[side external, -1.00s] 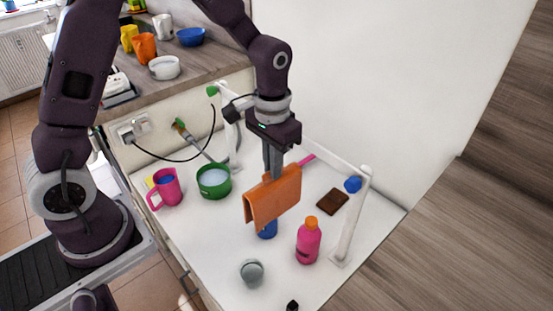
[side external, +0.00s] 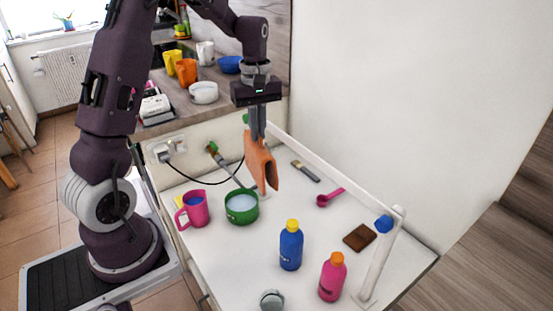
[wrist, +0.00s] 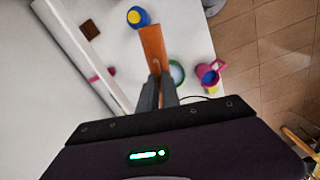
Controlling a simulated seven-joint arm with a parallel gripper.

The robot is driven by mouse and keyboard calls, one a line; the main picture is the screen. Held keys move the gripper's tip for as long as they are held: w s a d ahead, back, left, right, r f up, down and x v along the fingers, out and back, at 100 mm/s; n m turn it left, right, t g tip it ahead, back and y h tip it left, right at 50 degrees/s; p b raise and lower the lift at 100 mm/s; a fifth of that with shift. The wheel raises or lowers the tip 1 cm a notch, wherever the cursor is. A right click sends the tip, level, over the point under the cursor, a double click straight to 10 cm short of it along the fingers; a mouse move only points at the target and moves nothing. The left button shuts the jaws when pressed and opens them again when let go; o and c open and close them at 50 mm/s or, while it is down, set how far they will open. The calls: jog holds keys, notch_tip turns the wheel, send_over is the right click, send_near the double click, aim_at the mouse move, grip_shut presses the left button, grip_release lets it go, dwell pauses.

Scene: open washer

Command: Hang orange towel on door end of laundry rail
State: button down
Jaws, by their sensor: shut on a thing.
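The orange towel (side external: 262,165) hangs folded from my gripper (side external: 258,138), which is shut on its top edge. In the side external view it is turned nearly edge-on, in front of the rail's far left end.
A green bowl (side external: 242,207) and pink mug (side external: 195,209) stand left of and below the towel. A blue bottle (side external: 291,246), pink bottle (side external: 332,278), brown block (side external: 360,237) and pink scoop (side external: 330,198) stand or lie farther right. A wall rises behind the rail.

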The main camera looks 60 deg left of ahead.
jog(key=a+r+n, duration=1)
jog(key=a+n, duration=0.2)
jog(key=w+d+r+m, duration=0.2)
jog(key=w+d+m, duration=0.3)
jog(key=w+d, duration=0.65)
jog(key=d+r+m, duration=0.1)
jog(key=d+m, duration=0.3)
jog(key=d, duration=1.5)
jog(key=shift+s+d+r+m, duration=0.15)
jog(key=shift+s+r+m, duration=0.15)
jog(key=shift+s+r, duration=0.1)
send_over(339, 172)
notch_tip(339, 172, down, 14)
jog(key=shift+f, duration=0.25)
